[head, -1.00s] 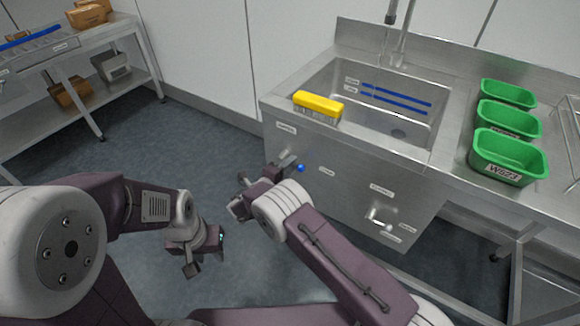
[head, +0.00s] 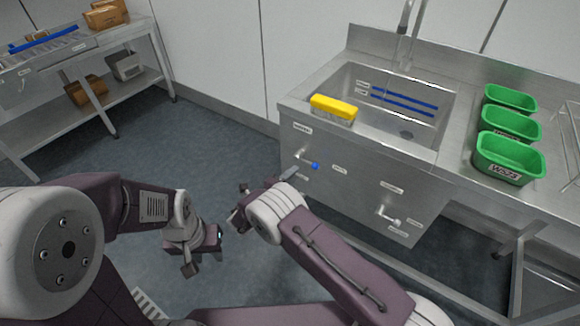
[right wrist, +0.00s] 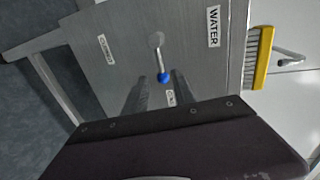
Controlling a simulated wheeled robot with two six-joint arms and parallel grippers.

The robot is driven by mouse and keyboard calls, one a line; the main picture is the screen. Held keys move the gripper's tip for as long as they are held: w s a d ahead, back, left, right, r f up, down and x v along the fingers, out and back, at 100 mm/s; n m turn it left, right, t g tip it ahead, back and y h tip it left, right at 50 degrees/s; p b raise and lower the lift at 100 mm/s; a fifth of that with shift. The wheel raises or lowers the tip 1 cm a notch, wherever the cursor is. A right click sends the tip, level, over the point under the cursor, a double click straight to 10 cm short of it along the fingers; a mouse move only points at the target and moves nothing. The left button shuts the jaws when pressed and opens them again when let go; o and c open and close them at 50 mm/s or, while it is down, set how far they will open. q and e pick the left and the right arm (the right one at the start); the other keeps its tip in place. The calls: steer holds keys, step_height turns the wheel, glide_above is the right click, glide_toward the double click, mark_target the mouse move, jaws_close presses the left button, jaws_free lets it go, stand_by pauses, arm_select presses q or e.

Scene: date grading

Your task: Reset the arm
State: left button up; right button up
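My right arm (head: 335,262) reaches toward the sink front in the head view. Its gripper (head: 266,186) is open and empty, short of a blue-tipped lever (head: 315,166) on the front panel. In the right wrist view the two fingers (right wrist: 159,94) stand apart. The lever's blue tip (right wrist: 164,78) shows beyond the gap between them, and I see no grip on it. My left gripper (head: 204,250) hangs low over the floor at the left, its fingers apart and nothing seen between them.
The steel sink (head: 297,105) carries a yellow brush (head: 333,106) on its front rim. A second lever (head: 390,216) sits lower right on the panel. Several green bins (head: 510,160) stand right of the basin. A shelf table (head: 130,36) is far left. Open floor lies between.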

steer(key=s+d+r+m+g, duration=0.1)
steer(key=s+d+m+g, duration=0.55)
steer(key=d+m, duration=0.45)
steer(key=s+d+r+m+g+y, duration=0.1)
steer(key=s+d+m+g+y, duration=0.15)
steer(key=s+m, duration=0.65)
steer(key=s+d+r+m+g+y, duration=0.1)
steer(key=s+d+m+g+y, duration=0.2)
steer(key=s+m, duration=0.5)
steer(key=s+a+r+m+t+y+p, duration=0.1)
steer(key=s+a+r+m+y, duration=0.15)
steer(key=m, duration=0.75)
steer(key=s+a+r+m+y, duration=0.1)
steer(key=s+r+m+y, duration=0.15)
steer(key=m, duration=0.65)
step_height(320, 180, up, 11)
steer(key=p, duration=1.1)
steer(key=shift+p, duration=0.4)
